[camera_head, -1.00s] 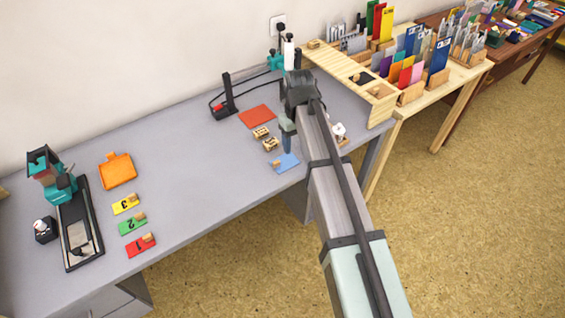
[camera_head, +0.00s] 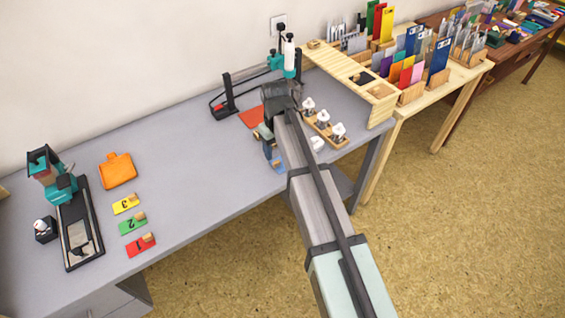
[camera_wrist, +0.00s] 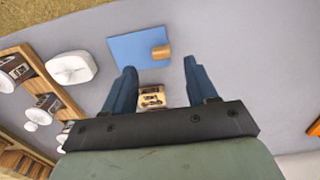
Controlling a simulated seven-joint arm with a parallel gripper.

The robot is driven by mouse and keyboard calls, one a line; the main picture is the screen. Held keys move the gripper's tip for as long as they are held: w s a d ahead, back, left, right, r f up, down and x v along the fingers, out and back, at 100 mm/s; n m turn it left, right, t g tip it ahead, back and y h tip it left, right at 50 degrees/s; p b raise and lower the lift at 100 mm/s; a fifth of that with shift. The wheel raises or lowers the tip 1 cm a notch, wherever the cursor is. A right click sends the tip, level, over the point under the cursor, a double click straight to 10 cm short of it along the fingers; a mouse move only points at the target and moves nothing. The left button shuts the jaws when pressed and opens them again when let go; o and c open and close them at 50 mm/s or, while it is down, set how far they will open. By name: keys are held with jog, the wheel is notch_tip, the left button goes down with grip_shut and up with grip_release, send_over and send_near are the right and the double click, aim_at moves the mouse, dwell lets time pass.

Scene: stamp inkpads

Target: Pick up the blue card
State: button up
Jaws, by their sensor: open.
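The blue card (camera_wrist: 130,50) lies flat on the grey table, with a small wooden knob (camera_wrist: 160,52) near its edge. In the head view the blue card (camera_head: 279,167) is mostly hidden by my arm. My gripper (camera_wrist: 159,72) is open, and its two blue fingers point toward the card in the wrist view. A small wooden block with dark marks (camera_wrist: 151,98) shows between the fingers, below the card in that view. In the head view my gripper (camera_head: 268,150) is over the table near the card; its height above it is hard to tell.
A wooden rack (camera_head: 316,125) with several white-topped stamps stands right of my arm. A red card (camera_head: 250,118) lies behind my gripper. Yellow (camera_head: 127,203), green (camera_head: 132,223) and red (camera_head: 141,245) numbered cards lie left. The table between them is clear.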

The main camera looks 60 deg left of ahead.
aim_at(276, 161)
jog(key=shift+s+a+f, duration=0.1)
jog(key=shift+f, duration=2.65)
jog(key=shift+c, duration=0.3)
jog(key=c, duration=0.9)
jog(key=shift+o, duration=0.2)
jog(key=shift+r, duration=0.15)
